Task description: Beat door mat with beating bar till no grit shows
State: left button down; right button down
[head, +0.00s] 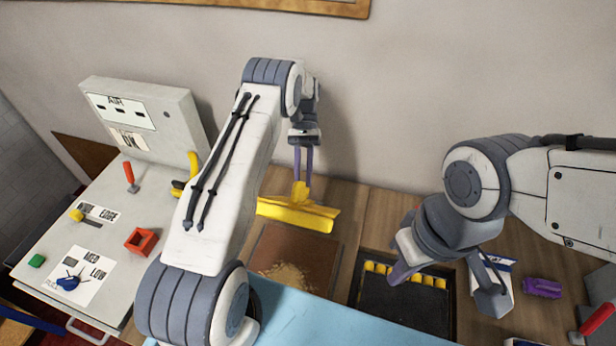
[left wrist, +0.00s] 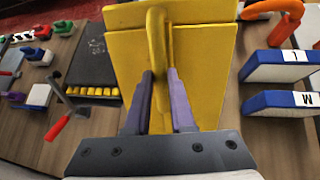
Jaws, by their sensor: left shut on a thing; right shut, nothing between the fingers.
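The yellow beating bar (head: 298,215) is gripped by its upright handle in my left gripper (head: 303,172). It lies across the far edge of the brown door mat (head: 310,243); I cannot tell whether it touches. A patch of tan grit (head: 287,275) shows on the mat's nearer part. In the left wrist view the purple fingers of my left gripper (left wrist: 160,105) close around the bar's handle, with its broad yellow body (left wrist: 200,55) beyond. My right gripper (head: 400,272) is shut and empty over the dark tray to the right, its fingers partly hidden by its wrist.
The black tray (head: 377,300) holds a row of yellow blocks (head: 402,275). A purple object (head: 541,288) and a red handle (head: 597,319) lie at the right. A control panel (head: 60,235) with a red lever (head: 129,175) stands left. Blue-and-white blocks (left wrist: 284,67) show in the left wrist view.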

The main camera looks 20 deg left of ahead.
pick_arm(q)
jog(key=shift+w+r+g+p, duration=0.25)
jog(key=shift+w+g+p, duration=0.25)
jog(key=shift+w, duration=0.6)
jog(key=c, duration=0.8)
grip_release()
jog(key=shift+o, duration=0.2)
jog(key=s+d+r+b, duration=0.2)
jog(key=s+d+r, duration=0.1)
jog(key=d+r, duration=0.8)
